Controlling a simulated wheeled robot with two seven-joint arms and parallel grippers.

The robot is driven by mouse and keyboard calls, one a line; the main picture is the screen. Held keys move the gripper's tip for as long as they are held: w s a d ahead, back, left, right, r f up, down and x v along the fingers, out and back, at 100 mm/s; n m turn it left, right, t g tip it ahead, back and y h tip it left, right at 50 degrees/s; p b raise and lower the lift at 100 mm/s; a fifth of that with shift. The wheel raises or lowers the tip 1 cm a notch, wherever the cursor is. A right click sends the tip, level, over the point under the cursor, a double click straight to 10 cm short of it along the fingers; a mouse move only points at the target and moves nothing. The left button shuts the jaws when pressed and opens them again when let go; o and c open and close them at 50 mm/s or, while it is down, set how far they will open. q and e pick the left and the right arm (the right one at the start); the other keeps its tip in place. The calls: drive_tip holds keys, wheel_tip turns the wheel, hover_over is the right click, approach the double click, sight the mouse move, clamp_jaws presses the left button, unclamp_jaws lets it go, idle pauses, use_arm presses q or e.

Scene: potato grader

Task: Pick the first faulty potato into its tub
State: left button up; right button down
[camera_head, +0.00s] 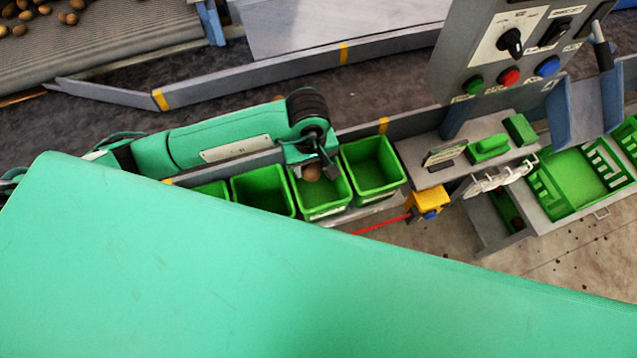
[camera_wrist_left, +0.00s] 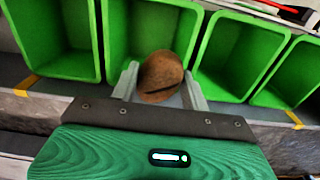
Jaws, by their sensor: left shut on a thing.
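A brown potato (camera_wrist_left: 161,74) with a dark line across it sits between the fingers of my left gripper (camera_wrist_left: 160,85), which is shut on it. In the head view the left gripper (camera_head: 315,165) holds the potato (camera_head: 312,172) over the third visible green tub (camera_head: 325,212), counting from the left. In the left wrist view the potato shows against the opening of a green tub (camera_wrist_left: 117,40). More green tubs (camera_head: 375,168) stand in the same row on both sides. Their labels are too small to read. My right gripper is not in view.
A control panel (camera_head: 515,45) with a knob and coloured buttons stands at the right. A yellow box (camera_head: 428,203) sits below the shelf, near a green crate (camera_head: 578,172). Potatoes lie on the belt (camera_head: 110,50) at top left. A large green surface covers the foreground.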

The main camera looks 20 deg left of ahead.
use_arm(q)
drive_tip(key=shift+f+b, duration=1.15)
drive_tip(key=shift+f, duration=1.85)
drive_tip(key=o, duration=1.1)
wheel_tip(320, 180, up, 12)
drive_tip(key=b, duration=0.3)
drive_tip(key=shift+r+b, duration=0.15)
drive_tip(key=shift+b, duration=0.15)
drive_tip(key=shift+r, duration=0.75)
drive_tip(key=shift+s, duration=0.1)
